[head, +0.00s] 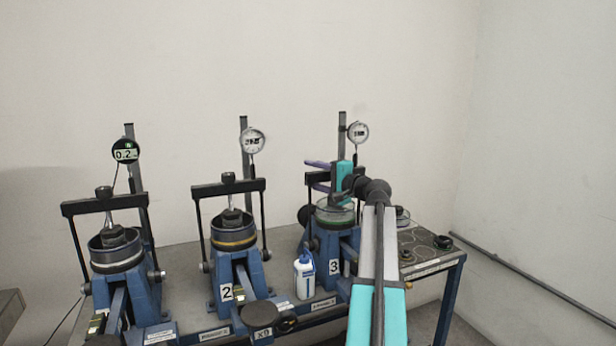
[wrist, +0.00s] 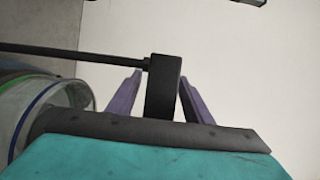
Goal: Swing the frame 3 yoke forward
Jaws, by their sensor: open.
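Frame 3 (head: 333,267) is the rightmost blue lever frame, marked with a 3. Its black yoke (head: 317,177) stands above the clear-walled cell, partly hidden by my gripper and arm. My gripper (head: 311,175), teal with two purple fingers, is at the yoke's crossbar. In the wrist view the fingers stand open on either side of a dark block of the yoke (wrist: 163,90), with slight gaps showing. A black rod (wrist: 75,52) runs left from that block. The clear cell (wrist: 55,108) shows at the lower left of the wrist view.
Frame 2 (head: 238,275) and a further frame (head: 128,290) stand to the left with their yokes over their cells. A dial gauge (head: 358,132) is close above my gripper. A white bottle (head: 304,277) stands before frame 3. A plate with round parts (head: 425,245) lies right.

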